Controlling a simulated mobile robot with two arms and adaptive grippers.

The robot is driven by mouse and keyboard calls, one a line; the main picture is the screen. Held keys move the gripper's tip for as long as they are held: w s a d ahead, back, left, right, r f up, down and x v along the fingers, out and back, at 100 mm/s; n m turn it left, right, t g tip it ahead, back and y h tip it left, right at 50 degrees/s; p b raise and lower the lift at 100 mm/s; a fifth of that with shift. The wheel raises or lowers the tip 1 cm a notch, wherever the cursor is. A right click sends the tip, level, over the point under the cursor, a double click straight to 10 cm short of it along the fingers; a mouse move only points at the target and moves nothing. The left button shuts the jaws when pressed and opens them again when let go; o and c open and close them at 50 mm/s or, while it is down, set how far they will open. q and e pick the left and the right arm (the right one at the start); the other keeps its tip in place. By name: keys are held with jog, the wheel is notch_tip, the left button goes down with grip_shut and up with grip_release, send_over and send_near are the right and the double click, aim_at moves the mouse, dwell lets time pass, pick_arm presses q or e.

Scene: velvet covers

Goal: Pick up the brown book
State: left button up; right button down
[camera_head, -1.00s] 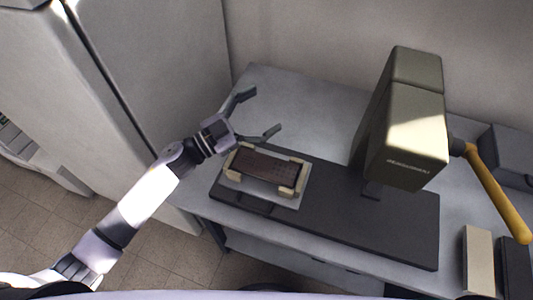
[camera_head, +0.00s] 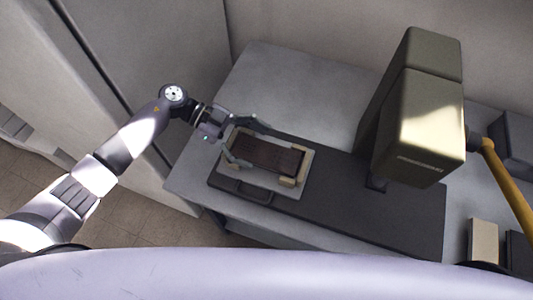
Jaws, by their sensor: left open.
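The brown book (camera_head: 268,156) lies flat in a pale holder (camera_head: 302,172) with raised corners, on a light tray. My left gripper (camera_head: 250,142) is open at the left end of the book. One finger is by the book's far side and the other overlaps its left end in the picture. I cannot tell whether the fingers touch the book. My right gripper is not in view.
The holder rests on a dark mat (camera_head: 340,219) on a grey table (camera_head: 300,90). A tall olive box-like machine (camera_head: 420,115) with a yellow handle (camera_head: 505,185) stands to the right. Books (camera_head: 483,241) stand at the lower right. The table behind the holder is clear.

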aim_at(276, 157)
pick_arm(q)
jog(key=x, duration=0.2)
jog(key=b+x, duration=0.1)
jog(key=x, duration=0.2)
jog(key=shift+s+d+r+b, duration=0.1)
jog(key=shift+s+d+b, duration=0.05)
jog(key=shift+d+b, duration=0.15)
jog(key=shift+c, duration=0.2)
jog(key=c, duration=1.3)
jog(key=shift+r, duration=0.1)
